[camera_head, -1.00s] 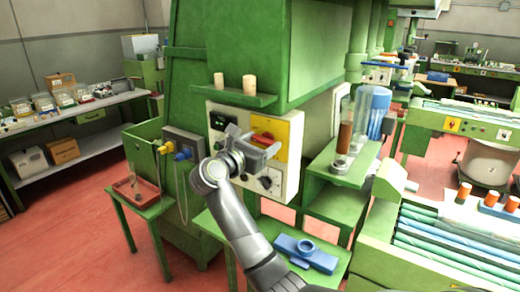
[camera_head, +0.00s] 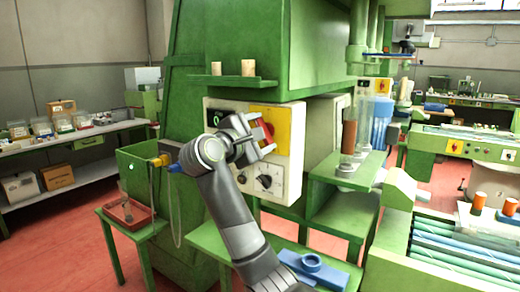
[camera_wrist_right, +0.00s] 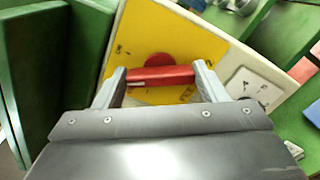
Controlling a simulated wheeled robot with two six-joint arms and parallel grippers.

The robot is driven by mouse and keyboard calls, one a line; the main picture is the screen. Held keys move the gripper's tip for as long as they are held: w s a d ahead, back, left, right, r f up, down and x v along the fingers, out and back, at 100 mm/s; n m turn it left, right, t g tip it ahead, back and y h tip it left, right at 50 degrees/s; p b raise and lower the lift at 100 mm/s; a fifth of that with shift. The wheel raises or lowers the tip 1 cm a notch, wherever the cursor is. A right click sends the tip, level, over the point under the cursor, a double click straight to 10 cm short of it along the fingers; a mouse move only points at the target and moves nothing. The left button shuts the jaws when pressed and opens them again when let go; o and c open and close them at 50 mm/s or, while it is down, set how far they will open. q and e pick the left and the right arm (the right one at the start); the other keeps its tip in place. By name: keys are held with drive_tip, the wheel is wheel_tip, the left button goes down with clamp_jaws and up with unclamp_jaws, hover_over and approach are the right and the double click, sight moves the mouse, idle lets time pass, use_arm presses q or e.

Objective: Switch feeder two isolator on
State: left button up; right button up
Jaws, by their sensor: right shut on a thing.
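The isolator is a red rotary handle (camera_wrist_right: 165,75) on a yellow plate (camera_wrist_right: 135,45), which is fixed to the pale control panel (camera_head: 292,178) of the green machine. In the head view the red handle (camera_head: 267,130) is partly covered by my right gripper (camera_head: 264,137). In the wrist view the gripper (camera_wrist_right: 160,82) has one finger at each end of the red bar and is shut on it. The bar lies across between the fingers. Any on or off marking is too small to read. My left gripper is not in view.
A black rotary knob (camera_head: 265,182) sits below the yellow plate. A green shelf with two corks (camera_head: 248,68) juts out above the panel. A blue connector (camera_head: 175,168) is left of my right arm. A blue part (camera_head: 311,263) lies on the green table below.

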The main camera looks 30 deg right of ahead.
drive_tip(key=m+b, duration=0.5)
drive_tip(key=m, duration=0.1)
drive_tip(key=shift+f, duration=0.15)
idle(0.3)
drive_tip(key=o, duration=1)
